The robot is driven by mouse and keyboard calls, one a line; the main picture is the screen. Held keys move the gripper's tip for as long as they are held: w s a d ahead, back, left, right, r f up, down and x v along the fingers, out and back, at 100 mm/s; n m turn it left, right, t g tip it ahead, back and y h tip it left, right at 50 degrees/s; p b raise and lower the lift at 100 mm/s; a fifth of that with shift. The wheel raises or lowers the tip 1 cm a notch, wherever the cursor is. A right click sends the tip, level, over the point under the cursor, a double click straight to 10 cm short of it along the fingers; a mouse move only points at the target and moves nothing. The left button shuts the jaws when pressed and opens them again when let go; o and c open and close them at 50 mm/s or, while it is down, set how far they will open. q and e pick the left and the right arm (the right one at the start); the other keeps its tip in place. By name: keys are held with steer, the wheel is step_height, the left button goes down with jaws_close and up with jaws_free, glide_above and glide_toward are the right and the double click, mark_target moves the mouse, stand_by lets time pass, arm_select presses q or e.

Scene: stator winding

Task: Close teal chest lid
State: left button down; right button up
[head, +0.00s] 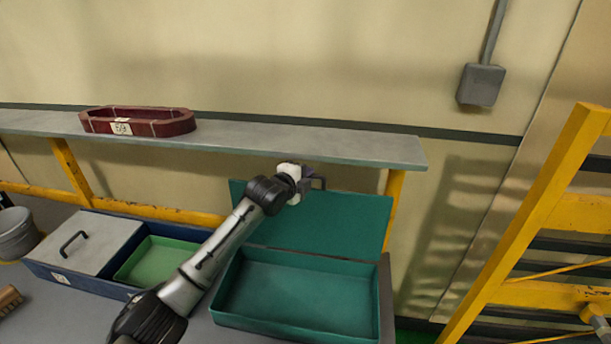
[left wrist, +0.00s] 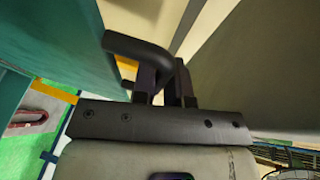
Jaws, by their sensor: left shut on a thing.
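The teal chest (head: 297,291) stands on the workbench at the lower middle of the head view, with its box empty. Its lid (head: 340,222) is raised, standing steeply up at the back of the box. My left gripper (head: 312,183) is at the lid's top edge, shut on the dark lid handle. In the left wrist view the handle (left wrist: 138,50) curves in between the fingers of the gripper (left wrist: 163,85), and the teal lid (left wrist: 75,40) fills the upper left. The gripper partly hides the handle in the head view. My right gripper is not in view.
A blue box (head: 80,280) with a grey lid and a green compartment (head: 155,262) lies left of the chest. A yellow frame (head: 530,220) stands at right.

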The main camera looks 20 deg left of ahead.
arm_select(q)
steer(key=shift+s, duration=0.1)
steer(key=shift+s, duration=0.3)
steer(key=s+d+f+m+t+h+b, duration=0.1)
steer(key=s+f+t+b, duration=0.1)
steer(key=s, duration=0.6)
steer(key=s+d+f+m+t+h+b, duration=0.1)
steer(key=s+t+b, duration=0.3)
steer(key=s, duration=0.4)
steer(key=shift+f+m+b, duration=0.5)
steer(key=shift+f+b, duration=0.05)
steer(key=shift+f, duration=0.15)
steer(key=shift+s, duration=0.1)
steer(key=c, duration=1.2)
jaws_free()
steer(key=shift+o, duration=0.2)
